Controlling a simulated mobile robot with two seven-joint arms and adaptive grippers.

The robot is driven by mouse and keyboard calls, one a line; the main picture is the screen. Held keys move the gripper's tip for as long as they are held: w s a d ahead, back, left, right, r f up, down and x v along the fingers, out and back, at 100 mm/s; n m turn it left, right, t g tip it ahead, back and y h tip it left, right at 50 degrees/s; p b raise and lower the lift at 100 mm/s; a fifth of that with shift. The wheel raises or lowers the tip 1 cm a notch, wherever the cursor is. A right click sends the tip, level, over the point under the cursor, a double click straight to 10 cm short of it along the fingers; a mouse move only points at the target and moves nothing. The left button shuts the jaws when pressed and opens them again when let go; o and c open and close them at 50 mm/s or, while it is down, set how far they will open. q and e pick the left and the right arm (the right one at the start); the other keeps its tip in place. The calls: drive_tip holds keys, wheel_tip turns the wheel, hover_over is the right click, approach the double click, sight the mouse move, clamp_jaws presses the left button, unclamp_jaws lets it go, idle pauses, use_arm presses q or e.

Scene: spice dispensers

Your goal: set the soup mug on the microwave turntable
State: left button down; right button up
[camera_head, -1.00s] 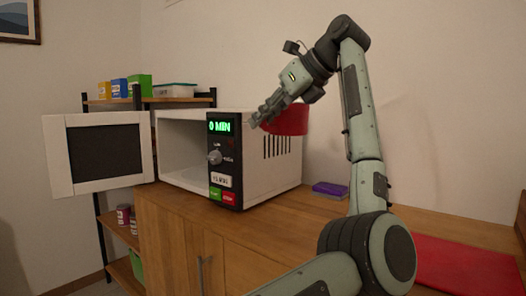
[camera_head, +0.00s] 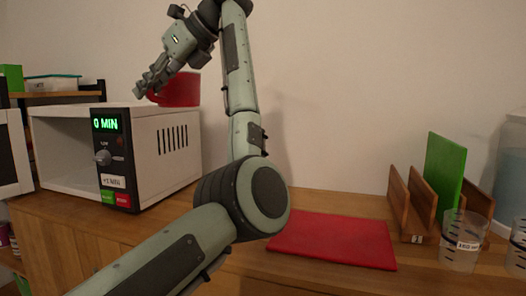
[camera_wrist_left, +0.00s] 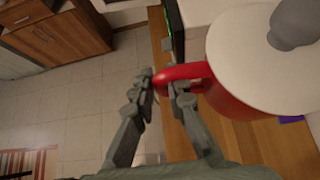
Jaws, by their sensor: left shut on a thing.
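The red soup mug (camera_head: 178,90) is in the air, seen in front of the wall just above the microwave's top in the head view. My left gripper (camera_head: 148,86) is shut on its handle. In the left wrist view, the fingertips (camera_wrist_left: 160,80) close on the red handle, and the mug (camera_wrist_left: 238,104) has a pale round top with a grey knob-like shape on it. The white microwave (camera_head: 165,155) stands on the wooden cabinet with its door (camera_head: 8,150) swung open to the left. Its display reads 0 MIN. The turntable is not visible. My right gripper is out of view.
A red mat (camera_head: 335,240) lies on the counter right of the microwave. Beyond it stand a wooden rack (camera_head: 415,205) with a green board (camera_head: 443,170) and clear measuring cups (camera_head: 465,240). A shelf (camera_head: 60,95) is behind the microwave. My arm crosses above the counter.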

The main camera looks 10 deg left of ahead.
use_arm(q)
drive_tip(key=w+d+f+m+t+h+p, duration=0.1)
drive_tip(key=d+f+m+t, duration=0.25)
drive_tip(key=f, duration=0.45)
drive_tip(key=w+d+f+m+t+h+p, duration=0.1)
drive_tip(key=w+d+f+m+t+h, duration=0.2)
drive_tip(key=f, duration=0.6)
drive_tip(key=s+d+f+m+t+h, duration=0.1)
drive_tip(key=s+d+f+m+h, duration=0.1)
drive_tip(key=s+d+m, duration=0.1)
drive_tip(key=s+d+f+m+t+h+p, duration=0.1)
drive_tip(key=s+d+f+m+h, duration=0.1)
drive_tip(key=s+d+m, duration=0.1)
drive_tip(key=s+d+f+m+t+h+p, duration=0.1)
drive_tip(key=s+d+f+m+h, duration=0.1)
drive_tip(key=d, duration=0.4)
drive_tip(key=shift+s+d+f+m+h, duration=0.15)
drive_tip(key=shift+s+d+f+m, duration=0.1)
drive_tip(key=shift+m, duration=0.4)
drive_tip(key=shift+s+d+f+m+h, duration=0.15)
drive_tip(key=shift+s+m, duration=0.1)
drive_tip(key=shift+m, duration=0.35)
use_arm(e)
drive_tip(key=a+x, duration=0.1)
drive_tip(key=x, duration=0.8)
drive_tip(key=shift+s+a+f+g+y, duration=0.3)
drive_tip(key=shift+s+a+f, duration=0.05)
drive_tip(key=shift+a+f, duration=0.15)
use_arm(q)
drive_tip(key=shift+a, duration=0.1)
